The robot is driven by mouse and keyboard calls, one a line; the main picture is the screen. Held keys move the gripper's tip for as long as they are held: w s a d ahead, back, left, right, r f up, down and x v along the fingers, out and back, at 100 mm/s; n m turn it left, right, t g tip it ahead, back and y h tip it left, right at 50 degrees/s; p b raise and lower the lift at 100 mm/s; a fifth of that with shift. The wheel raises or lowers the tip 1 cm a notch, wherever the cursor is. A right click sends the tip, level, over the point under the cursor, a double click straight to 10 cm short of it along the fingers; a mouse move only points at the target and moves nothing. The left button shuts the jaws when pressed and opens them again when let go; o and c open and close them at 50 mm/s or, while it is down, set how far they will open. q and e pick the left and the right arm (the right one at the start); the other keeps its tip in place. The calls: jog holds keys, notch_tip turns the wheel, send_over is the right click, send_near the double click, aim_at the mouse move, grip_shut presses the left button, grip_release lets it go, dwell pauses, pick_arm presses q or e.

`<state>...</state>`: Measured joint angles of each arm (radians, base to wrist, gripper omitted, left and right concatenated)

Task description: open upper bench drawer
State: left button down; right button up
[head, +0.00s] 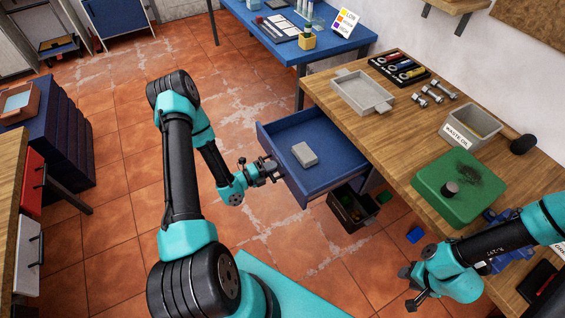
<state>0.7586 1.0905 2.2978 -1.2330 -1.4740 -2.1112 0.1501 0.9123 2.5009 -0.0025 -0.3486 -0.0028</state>
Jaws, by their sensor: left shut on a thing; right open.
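The upper bench drawer (340,178) is blue and stands pulled out from under the wooden workbench (343,102). A small grey block (304,154) lies inside it. My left gripper (272,170) is at the drawer's front face, on its left side, and is shut on the drawer's handle, which its fingers mostly hide. My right gripper (412,288) is open and empty, low at the right, in front of the bench.
A black bin (352,208) sits below the drawer. A blue piece (415,234) lies on the floor. The tiled floor left of the drawer is clear.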

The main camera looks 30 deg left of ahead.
pick_arm(q)
jog(key=shift+s+a, duration=0.3)
jog(key=shift+s, duration=0.15)
jog(key=c, duration=1.1)
grip_release()
jog(key=v, duration=1.7)
jog(key=shift+s, duration=0.2)
jog(key=x, duration=1.2)
jog(key=shift+a, duration=0.1)
